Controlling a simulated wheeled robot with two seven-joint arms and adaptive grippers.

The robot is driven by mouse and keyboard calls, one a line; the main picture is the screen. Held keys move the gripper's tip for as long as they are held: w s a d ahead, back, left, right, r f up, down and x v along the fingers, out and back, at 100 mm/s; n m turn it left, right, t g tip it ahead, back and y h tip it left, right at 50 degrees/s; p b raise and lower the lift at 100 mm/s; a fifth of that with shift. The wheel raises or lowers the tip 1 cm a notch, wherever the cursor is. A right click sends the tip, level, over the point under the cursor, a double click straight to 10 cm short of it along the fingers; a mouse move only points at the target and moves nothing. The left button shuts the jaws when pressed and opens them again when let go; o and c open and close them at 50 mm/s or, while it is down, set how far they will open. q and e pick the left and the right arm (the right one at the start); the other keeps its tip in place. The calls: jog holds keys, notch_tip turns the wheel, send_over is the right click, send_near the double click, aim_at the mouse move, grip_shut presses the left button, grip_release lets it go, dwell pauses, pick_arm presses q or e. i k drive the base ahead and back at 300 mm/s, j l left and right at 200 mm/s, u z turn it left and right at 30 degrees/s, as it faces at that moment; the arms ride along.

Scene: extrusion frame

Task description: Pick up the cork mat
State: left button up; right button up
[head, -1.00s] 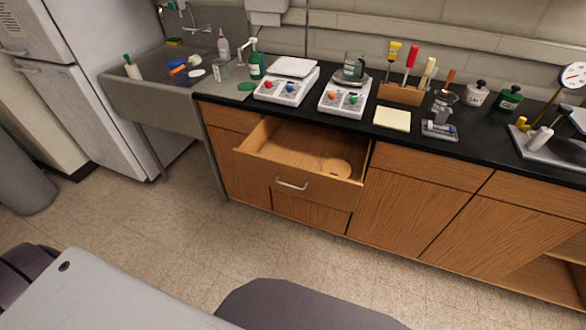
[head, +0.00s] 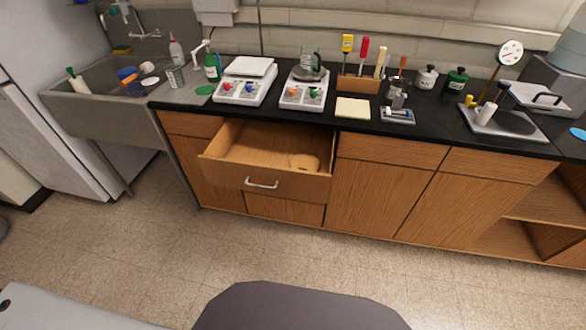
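A round, flat, tan disc, which looks like the cork mat (head: 304,162), lies inside the open wooden drawer (head: 262,186). It is at the right side of the drawer floor, and its near edge is partly hidden by the drawer front. The drawer is pulled out below the black counter and has a silver handle. Neither of my grippers shows in the head view.
Two white scales (head: 245,90) (head: 303,97), a yellow pad (head: 352,108) and a wooden tool holder (head: 361,84) stand on the black counter (head: 425,135) above. A grey sink (head: 105,125) is at the left. The floor (head: 180,245) before the cabinets is clear.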

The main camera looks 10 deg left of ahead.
aim_at(302, 161)
jog(key=j+z, duration=0.4)
jog(key=j, duration=0.15)
jog(key=k+j+z, duration=0.15)
jog(key=j+z, duration=0.2)
jog(key=j, duration=0.15)
jog(key=k+j+z, duration=0.2)
jog(key=j+z, duration=0.2)
jog(key=k+j+z, duration=0.25)
jog(key=j+z, duration=0.15)
jog(key=k+j+z, duration=0.6)
jog(key=j+z, duration=0.15)
